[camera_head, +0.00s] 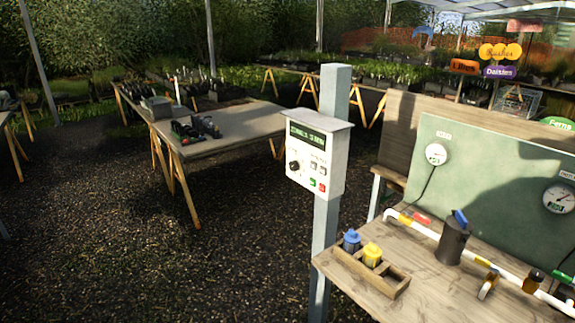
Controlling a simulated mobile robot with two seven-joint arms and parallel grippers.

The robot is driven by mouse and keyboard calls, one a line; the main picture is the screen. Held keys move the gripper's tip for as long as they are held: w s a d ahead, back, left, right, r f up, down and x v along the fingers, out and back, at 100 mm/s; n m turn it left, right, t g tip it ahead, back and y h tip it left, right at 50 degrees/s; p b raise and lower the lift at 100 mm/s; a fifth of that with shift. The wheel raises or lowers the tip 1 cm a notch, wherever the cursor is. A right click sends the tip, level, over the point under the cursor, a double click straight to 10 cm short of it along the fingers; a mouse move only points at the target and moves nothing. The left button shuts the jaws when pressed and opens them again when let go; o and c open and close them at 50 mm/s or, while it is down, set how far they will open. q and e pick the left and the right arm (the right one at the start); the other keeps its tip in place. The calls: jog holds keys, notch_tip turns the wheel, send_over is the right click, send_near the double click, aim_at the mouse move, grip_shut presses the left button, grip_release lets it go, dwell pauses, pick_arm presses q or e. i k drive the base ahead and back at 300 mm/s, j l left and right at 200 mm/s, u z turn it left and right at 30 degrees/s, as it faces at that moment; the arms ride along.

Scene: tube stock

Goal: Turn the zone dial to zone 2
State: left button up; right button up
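The zone dial (294,166) is a small dark round knob on the lower left of a white control box (322,160). The box is fixed to a grey post (325,235) near the middle of the view. A dark display (305,134) with pale green text sits above the dial; the text is too small to read surely. Several small buttons, some grey, one green and one red, are right of and below the dial. The dial's pointer and zone marks are too small to tell. Neither of my grippers is in view.
A wooden bench (420,262) right of the post holds a divided wooden tray (391,292) with blue-topped and yellow items, a dark canister (452,243) and white pipe. A green panel with gauges stands behind. Another table (225,128) stands back left. The gravel floor left of the post is clear.

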aim_at(293, 167)
jog(key=i+j, duration=0.15)
jog(key=j, duration=0.2)
jog(key=i+j+z, duration=0.1)
jog(key=j, duration=0.2)
jog(key=i+j, duration=0.2)
jog(key=j, duration=0.15)
jog(key=i+j+z, duration=0.1)
jog(key=j, duration=0.25)
jog(key=i+j, duration=0.15)
jog(key=j, duration=0.2)
jog(key=i+j+z, duration=0.1)
jog(key=j, duration=0.25)
